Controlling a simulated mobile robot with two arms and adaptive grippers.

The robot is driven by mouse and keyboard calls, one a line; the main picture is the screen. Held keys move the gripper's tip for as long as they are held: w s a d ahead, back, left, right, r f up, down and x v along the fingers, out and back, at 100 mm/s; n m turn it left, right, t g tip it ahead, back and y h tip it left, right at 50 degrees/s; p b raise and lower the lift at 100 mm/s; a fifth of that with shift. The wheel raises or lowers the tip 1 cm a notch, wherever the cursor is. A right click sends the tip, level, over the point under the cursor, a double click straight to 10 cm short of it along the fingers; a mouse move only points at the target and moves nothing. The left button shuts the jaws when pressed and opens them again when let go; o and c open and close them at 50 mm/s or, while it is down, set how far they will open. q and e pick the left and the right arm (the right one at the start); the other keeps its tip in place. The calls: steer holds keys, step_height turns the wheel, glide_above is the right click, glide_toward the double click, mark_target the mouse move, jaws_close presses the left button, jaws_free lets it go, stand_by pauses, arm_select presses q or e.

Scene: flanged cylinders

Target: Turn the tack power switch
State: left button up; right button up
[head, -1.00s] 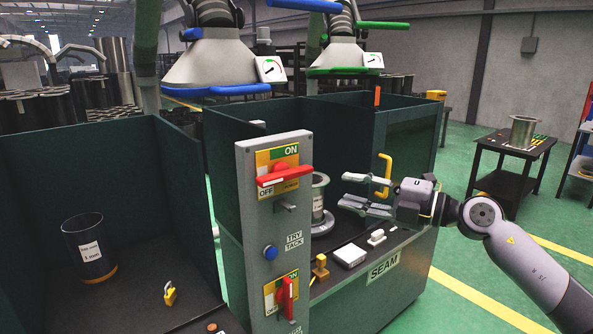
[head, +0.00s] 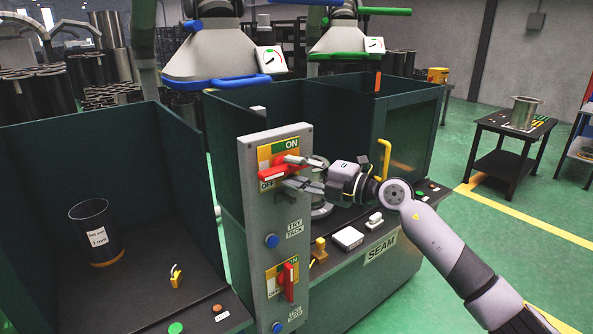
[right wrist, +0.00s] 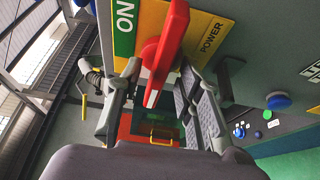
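The upper red switch handle (head: 279,174) lies near level on a yellow and green ON/OFF plate (head: 264,156) on the grey panel. In the right wrist view the red handle (right wrist: 166,45) sits on a plate lettered ON and POWER. My right gripper (head: 297,172) is at the handle's right end. In the right wrist view my right gripper (right wrist: 160,95) is open, one finger on each side of the handle's free end. I cannot tell whether either finger touches it. My left gripper is not in view.
A lower red switch (head: 289,282) stands upright on the same panel. Blue buttons (head: 271,241) sit below each switch. Right of the panel, the bench holds a flanged cylinder (head: 320,205) and a white box (head: 347,238).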

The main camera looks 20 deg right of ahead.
jaws_close()
stand_by(0.8)
